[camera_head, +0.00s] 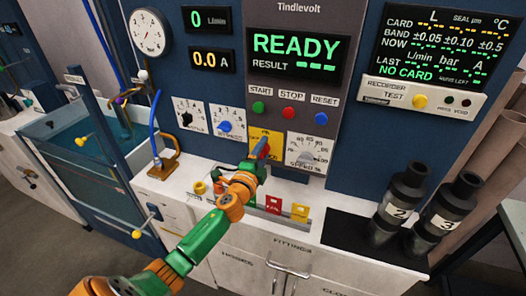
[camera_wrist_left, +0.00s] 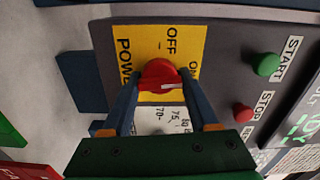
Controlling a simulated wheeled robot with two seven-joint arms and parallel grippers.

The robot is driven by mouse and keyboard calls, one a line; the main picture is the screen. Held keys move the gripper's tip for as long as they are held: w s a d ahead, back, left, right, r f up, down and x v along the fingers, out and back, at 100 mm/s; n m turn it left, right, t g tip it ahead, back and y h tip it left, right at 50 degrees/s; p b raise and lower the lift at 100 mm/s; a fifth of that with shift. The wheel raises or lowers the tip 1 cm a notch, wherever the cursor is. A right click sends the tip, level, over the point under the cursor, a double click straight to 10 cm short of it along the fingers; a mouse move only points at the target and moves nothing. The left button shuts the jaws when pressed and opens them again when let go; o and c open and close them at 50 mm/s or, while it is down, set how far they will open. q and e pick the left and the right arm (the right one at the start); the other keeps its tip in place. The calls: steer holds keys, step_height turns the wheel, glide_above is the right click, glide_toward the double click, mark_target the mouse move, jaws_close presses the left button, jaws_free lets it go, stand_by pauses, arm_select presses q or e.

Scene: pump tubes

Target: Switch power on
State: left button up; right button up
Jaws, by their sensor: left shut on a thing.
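The red power knob (camera_wrist_left: 158,74) sits on a yellow plate (camera_wrist_left: 147,45) marked POWER, OFF and ON in the left wrist view. My left gripper (camera_wrist_left: 160,88) is shut on this knob, with one finger on each side. The knob's white mark lies at its right side in that view, towards the ON lettering, which is partly covered. In the head view my left gripper (camera_head: 263,150) is at the yellow plate (camera_head: 257,136) below the START button, and mostly hides the knob. The panel display (camera_head: 296,52) reads READY. My right gripper is not in view.
The green START (camera_head: 258,107), red STOP (camera_head: 288,112) and blue RESET (camera_head: 320,119) buttons sit just above. A white dial (camera_head: 309,149) is close to the right. Black cylinders (camera_head: 398,205) stand on the counter's right, and a water tank (camera_head: 80,135) is at left.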

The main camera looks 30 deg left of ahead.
arm_select(q)
steer(key=shift+m, duration=0.6)
steer(key=o, duration=1.4)
steer(key=shift+s, duration=0.1)
steer(key=v, duration=0.7)
steer(key=shift+f, duration=0.1)
